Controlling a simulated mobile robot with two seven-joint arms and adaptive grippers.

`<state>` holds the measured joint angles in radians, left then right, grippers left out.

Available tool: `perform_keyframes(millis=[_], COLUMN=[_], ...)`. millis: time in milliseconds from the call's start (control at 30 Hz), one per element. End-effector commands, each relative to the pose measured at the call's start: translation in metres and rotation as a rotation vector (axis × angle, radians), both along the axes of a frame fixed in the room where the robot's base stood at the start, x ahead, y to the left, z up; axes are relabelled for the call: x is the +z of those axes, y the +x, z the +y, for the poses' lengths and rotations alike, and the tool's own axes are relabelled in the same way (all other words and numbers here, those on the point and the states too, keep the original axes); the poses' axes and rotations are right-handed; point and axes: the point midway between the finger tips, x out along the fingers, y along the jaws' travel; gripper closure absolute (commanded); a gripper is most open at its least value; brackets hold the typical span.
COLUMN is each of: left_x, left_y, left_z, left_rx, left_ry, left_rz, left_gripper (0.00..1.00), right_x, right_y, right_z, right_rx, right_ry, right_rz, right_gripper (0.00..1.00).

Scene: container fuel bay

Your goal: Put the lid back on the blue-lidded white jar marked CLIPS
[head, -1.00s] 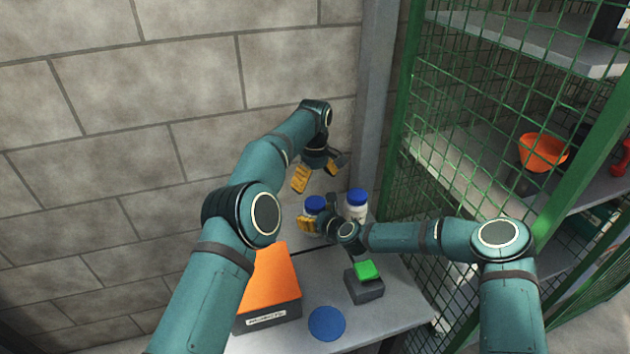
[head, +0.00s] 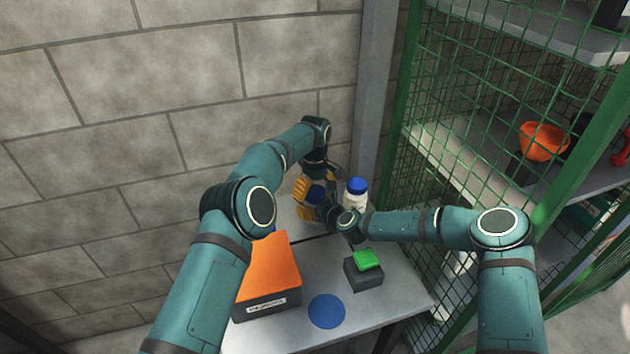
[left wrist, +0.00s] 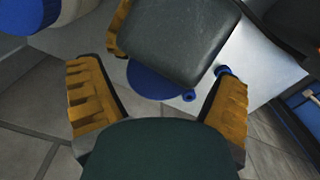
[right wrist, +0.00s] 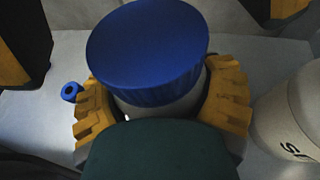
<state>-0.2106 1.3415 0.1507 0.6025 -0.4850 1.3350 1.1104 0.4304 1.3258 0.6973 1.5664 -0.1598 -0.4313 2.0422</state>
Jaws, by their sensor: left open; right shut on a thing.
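A white jar (right wrist: 160,112) with a blue lid (right wrist: 147,50) over its mouth is held between the fingers of my right gripper (head: 322,210). The lid looks close to level; I cannot tell whether it is tight. This jar's label is hidden. A second white jar (head: 355,202) with a blue lid stands to the right.
A flat blue disc (head: 326,311) lies near the front of the table (head: 395,300). An orange-topped box (head: 268,275) stands left, and a dark block with a green top (head: 366,260) stands right. Green mesh (head: 470,130) bounds the right side; a block wall (head: 180,80) is behind.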

Motion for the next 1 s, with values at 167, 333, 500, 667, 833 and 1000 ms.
perform_keyframes(millis=[167, 333, 500, 667, 833, 1000], left_x=[-0.0069, -0.0070, -0.0068, -0.0067, -0.0066, -0.0066], left_y=[-0.0003, -0.0002, -0.0002, -0.0002, -0.0002, -0.0002], left_z=[-0.0003, -0.0003, -0.0003, -0.0003, -0.0003, -0.0001], left_rx=[-0.001, -0.001, -0.001, -0.001, -0.011, -0.181], left_ry=[0.000, 0.001, 0.001, 0.001, 0.000, -0.002], left_rz=[0.000, -0.001, -0.001, -0.001, -0.001, -0.003], left_gripper=[0.09, 0.09, 0.46, 0.83, 0.84, 0.84], right_x=[-0.0001, -0.0001, -0.0001, -0.0001, -0.0001, -0.0001], right_y=[0.0000, 0.0000, 0.0000, 0.0000, 0.0000, 0.0000], right_z=[-0.0001, -0.0001, -0.0001, -0.0001, -0.0001, -0.0001], right_rx=[0.000, 0.000, 0.000, 0.000, 0.000, 0.000], right_ry=[0.000, 0.000, 0.000, 0.000, 0.000, 0.000], right_rz=[0.000, 0.000, 0.000, 0.000, 0.000, 0.000], right_gripper=[1.00, 1.00, 1.00, 1.00, 1.00, 1.00])
